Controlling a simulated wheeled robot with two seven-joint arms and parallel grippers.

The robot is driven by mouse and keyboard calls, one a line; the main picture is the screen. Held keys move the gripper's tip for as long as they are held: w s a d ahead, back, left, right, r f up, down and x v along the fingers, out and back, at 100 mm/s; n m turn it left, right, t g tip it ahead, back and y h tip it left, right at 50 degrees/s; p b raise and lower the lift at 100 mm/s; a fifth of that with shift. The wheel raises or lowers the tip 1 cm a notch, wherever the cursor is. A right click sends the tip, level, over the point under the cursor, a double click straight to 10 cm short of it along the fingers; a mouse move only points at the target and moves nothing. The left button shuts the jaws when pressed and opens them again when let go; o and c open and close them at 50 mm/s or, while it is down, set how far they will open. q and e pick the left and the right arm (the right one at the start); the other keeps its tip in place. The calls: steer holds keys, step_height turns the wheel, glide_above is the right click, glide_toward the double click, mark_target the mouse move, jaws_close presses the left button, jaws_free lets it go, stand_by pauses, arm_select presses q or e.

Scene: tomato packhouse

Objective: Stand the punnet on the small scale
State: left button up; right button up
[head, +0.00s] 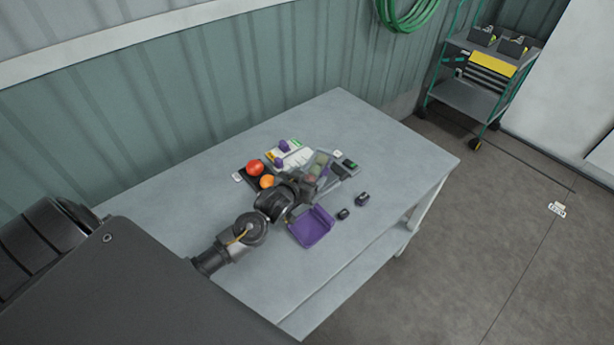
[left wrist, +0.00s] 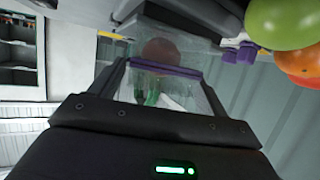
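The clear punnet (head: 321,163) stands out just beyond my left gripper (head: 304,186) in the head view, with green and reddish tomatoes showing through its wall. In the left wrist view the clear punnet (left wrist: 186,40) is right at the fingers, with a dark red tomato inside and a purple bar (left wrist: 166,69) between the fingertips. My left gripper (left wrist: 165,80) appears shut on it. The small scale (head: 344,171), grey with a dark display part, lies just right of the punnet and is partly covered by it. I cannot tell the gap beneath the punnet. My right gripper is out of view.
A purple tray (head: 312,239) lies in front of the gripper, with two small dark objects (head: 362,199) to its right. Red (head: 255,168) and orange (head: 267,181) tomatoes lie left, beside a white board (head: 296,160) with purple pieces. The table's (head: 400,140) right end is clear.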

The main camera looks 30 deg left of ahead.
arm_select(q)
steer(key=shift+r, duration=0.25)
steer(key=shift+s, duration=0.3)
steer(key=b+v, duration=0.1)
steer(key=v, duration=1)
steer(key=shift+s, duration=0.15)
